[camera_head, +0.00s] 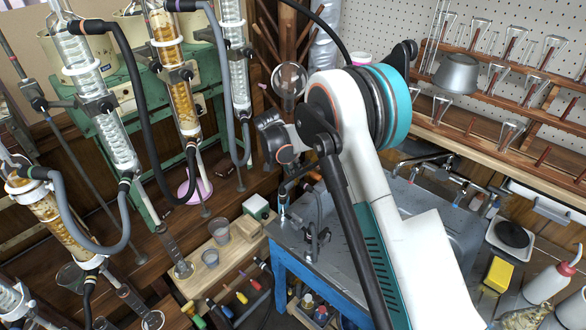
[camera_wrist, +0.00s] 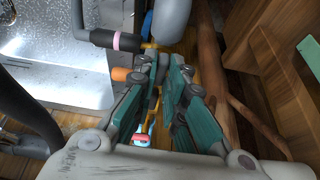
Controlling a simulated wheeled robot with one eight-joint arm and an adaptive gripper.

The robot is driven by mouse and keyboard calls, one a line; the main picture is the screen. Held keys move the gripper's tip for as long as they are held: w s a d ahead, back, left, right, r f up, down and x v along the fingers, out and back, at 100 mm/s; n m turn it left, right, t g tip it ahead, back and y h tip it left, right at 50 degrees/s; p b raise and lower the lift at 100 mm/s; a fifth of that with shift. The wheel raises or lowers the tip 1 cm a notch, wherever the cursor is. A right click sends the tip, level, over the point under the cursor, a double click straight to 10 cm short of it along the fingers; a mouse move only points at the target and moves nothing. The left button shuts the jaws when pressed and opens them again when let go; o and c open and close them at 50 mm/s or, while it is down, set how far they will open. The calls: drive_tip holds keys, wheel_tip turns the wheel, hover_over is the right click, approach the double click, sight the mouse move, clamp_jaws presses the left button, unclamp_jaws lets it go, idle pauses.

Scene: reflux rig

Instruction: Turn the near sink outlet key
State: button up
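In the wrist view my gripper (camera_wrist: 162,62) shows two grey and teal fingers with a narrow gap between their tips. Slim brass-coloured pieces show in and beyond the gap; whether the fingers touch them is unclear. Just left of the tips are an orange cylinder (camera_wrist: 122,75) and a dark spout-like pipe with a pink band (camera_wrist: 124,42). I cannot tell which part is the near outlet key. In the head view the steel sink bench (camera_head: 288,246) on a blue frame carries a near outlet fitting (camera_head: 283,200). My arm hides part of the bench, and my fingers cannot be made out there.
A grey rounded body (camera_wrist: 172,18) stands just beyond the fingertips. A brown wooden post (camera_wrist: 212,65) is close on their right. In the head view, tall glass condensers with hoses (camera_head: 178,85) crowd the left, and glassware shelves (camera_head: 500,90) line the right wall.

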drive_tip(key=o, duration=0.4)
drive_tip(key=v, duration=1.2)
